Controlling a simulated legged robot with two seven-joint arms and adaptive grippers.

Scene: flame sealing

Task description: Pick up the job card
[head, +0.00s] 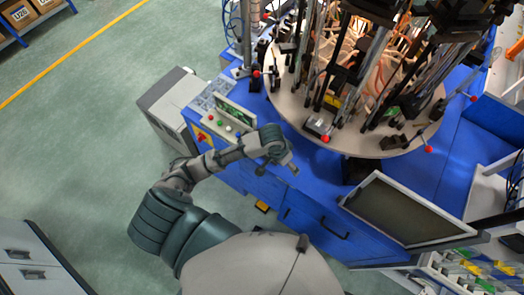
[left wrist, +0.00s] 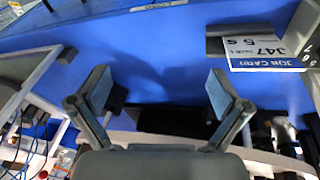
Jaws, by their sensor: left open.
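The job card (left wrist: 268,52) is a white card with dark print and a blue strip, upside down at the upper right of the left wrist view. It sits against a grey bar-like holder (left wrist: 238,30) on a blue surface. I cannot make it out in the head view. My left gripper (left wrist: 158,90) is open and empty, its two fingers spread wide; the card is beyond and right of the right finger, apart from it. In the head view my left gripper (head: 284,164) is over the blue machine's front edge. My right gripper is not in view.
A blue machine (head: 250,186) carries a round table (head: 364,145) crowded with rods, hoses and red-knobbed levers. A button panel (head: 226,122) is left of my gripper, a dark framed screen (head: 405,208) right of it.

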